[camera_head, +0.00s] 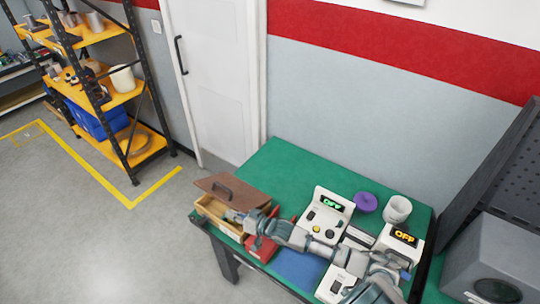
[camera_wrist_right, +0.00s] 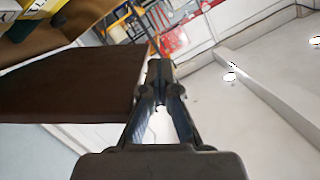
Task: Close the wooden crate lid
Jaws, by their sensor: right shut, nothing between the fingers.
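The wooden crate (camera_head: 213,222) stands at the left end of the green table, with its light inside showing. Its brown lid (camera_head: 243,195) has a dark handle and sits raised and tilted over the crate's back side, leaving the front open. My right gripper (camera_head: 231,214) is shut and empty at the crate's opening, below the lid's front edge; I cannot tell whether it touches the lid. In the right wrist view, the closed fingers (camera_wrist_right: 160,72) are beside the dark brown lid panel (camera_wrist_right: 70,85). My left gripper is not in view.
A red object (camera_head: 262,248) is close to the crate, under my right arm. White devices with displays (camera_head: 328,212) (camera_head: 398,240), a purple ring (camera_head: 366,202) and a white cup (camera_head: 397,209) stand farther right. The back left of the green table (camera_head: 285,165) is clear.

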